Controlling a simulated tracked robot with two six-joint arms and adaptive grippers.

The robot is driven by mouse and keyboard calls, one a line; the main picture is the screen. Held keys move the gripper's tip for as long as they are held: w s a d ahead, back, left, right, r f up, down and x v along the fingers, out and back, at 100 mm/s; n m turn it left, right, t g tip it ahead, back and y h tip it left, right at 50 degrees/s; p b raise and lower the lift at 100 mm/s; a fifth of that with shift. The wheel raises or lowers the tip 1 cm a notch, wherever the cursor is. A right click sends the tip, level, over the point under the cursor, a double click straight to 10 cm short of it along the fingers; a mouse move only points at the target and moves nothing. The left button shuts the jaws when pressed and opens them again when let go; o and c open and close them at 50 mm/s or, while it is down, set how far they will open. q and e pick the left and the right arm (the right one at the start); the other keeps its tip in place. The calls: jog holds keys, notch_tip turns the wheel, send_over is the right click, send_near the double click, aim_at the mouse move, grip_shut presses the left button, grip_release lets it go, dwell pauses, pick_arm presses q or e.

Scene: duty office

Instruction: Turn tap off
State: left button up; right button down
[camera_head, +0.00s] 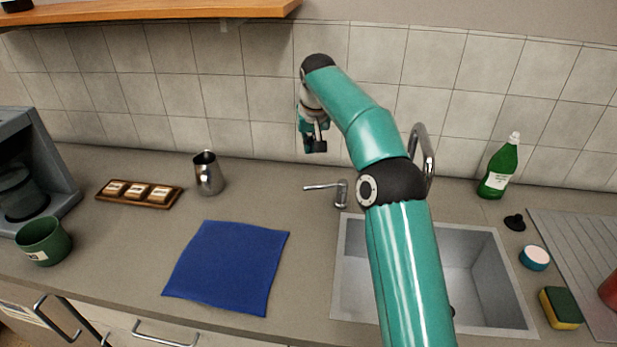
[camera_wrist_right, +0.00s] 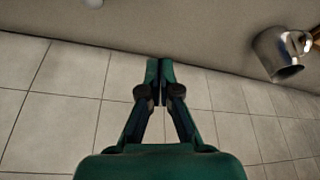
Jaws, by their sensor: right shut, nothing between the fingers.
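The tap has a curved metal spout (camera_head: 427,150) behind the sink and a small metal lever handle (camera_head: 327,187) to its left, pointing left. My right arm crosses in front of the tap and hides part of the spout and its base. No water can be made out. My right gripper (camera_head: 315,147) hangs near the tiled wall, above and slightly left of the lever, apart from it. In the right wrist view its fingers (camera_wrist_right: 160,68) are together with nothing between them. My left gripper is in neither view.
The sink (camera_head: 347,270) lies below the tap, partly hidden by my arm. A metal jug (camera_head: 208,173) stands left of the lever and shows in the wrist view (camera_wrist_right: 278,55). A blue cloth (camera_head: 228,267) lies in front. A green bottle (camera_head: 500,168) stands right. A shelf (camera_head: 150,10) hangs above.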

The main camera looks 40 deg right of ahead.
aim_at(325, 187)
notch_tip(325, 187, down, 10)
jog(key=shift+s+d+f, duration=0.2)
jog(key=shift+s+d, duration=0.1)
jog(key=shift+s, duration=0.15)
dwell(0.5)
